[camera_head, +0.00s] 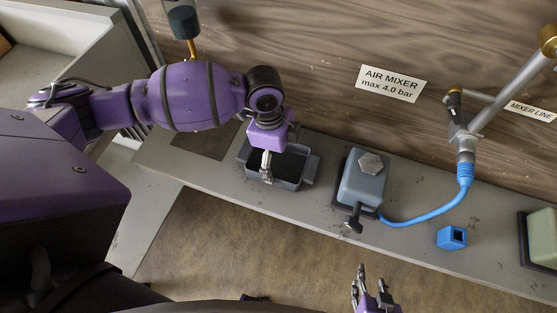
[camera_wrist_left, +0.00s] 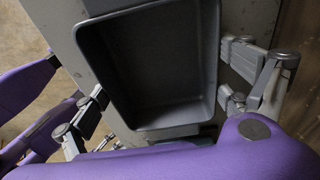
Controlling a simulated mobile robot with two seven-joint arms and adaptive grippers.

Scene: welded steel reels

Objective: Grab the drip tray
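The drip tray, a dark grey open rectangular tray (camera_head: 289,183), sits on the grey bench ledge. In the left wrist view the empty-looking tray (camera_wrist_left: 150,60) fills the middle. My left gripper (camera_head: 267,168) is over the tray, pointing down. In the left wrist view its fingers (camera_wrist_left: 170,98) are spread wide, one to each side of the tray. Whether they touch its walls cannot be told. My right gripper (camera_head: 370,280) is open and empty at the bottom of the head view, away from the tray.
Right of the tray stands a grey box with a hex knob (camera_head: 363,180), with a blue hose (camera_head: 432,212) running to a metal pipe (camera_head: 505,85). A small blue block (camera_head: 452,237) and a pale green box (camera_head: 543,238) lie further right. A wooden wall with an air mixer sign (camera_head: 390,84) rises behind.

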